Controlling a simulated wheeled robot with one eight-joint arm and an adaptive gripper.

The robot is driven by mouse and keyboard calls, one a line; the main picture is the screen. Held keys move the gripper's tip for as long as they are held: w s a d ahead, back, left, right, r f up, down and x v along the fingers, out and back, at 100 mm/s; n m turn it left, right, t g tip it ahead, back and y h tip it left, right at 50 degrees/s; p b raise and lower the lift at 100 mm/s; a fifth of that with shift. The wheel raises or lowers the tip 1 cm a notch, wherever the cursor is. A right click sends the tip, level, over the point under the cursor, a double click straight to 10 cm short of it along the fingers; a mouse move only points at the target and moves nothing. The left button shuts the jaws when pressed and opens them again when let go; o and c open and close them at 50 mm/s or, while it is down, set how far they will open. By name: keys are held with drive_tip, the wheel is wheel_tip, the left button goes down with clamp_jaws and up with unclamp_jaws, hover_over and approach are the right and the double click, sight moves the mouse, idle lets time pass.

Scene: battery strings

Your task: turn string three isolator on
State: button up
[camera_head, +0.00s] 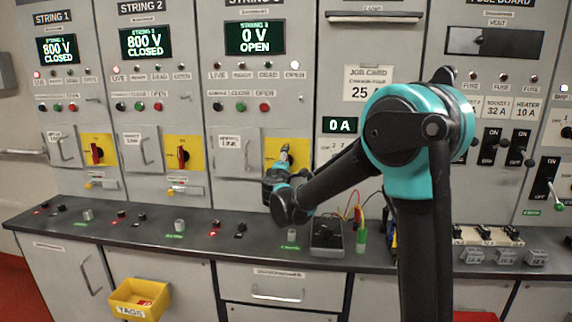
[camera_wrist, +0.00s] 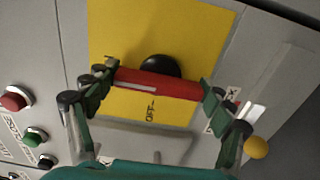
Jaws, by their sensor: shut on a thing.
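The string three isolator has a yellow plate (camera_head: 274,149) on the third panel, also in the wrist view (camera_wrist: 205,30). Its red handle (camera_wrist: 158,84) lies across the wrist view with a black hub behind it. My gripper (camera_wrist: 160,82) is shut on this handle, one finger at each end. "OFF" is printed on the plate beside the handle. In the head view my gripper (camera_head: 282,168) covers most of the handle. The string three display (camera_head: 255,38) reads 0 V OPEN.
Strings one and two have red isolator handles (camera_head: 97,154) (camera_head: 183,156) upright on yellow plates, with displays reading 800 V CLOSED. A yellow ball knob (camera_wrist: 256,148) sits close to my gripper. A dark bench (camera_head: 150,228) with small items runs below the panels.

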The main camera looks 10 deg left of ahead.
idle(0.4)
drive_tip(key=o, duration=1.1)
drive_tip(key=s, duration=1.2)
drive_tip(key=shift+a, duration=0.15)
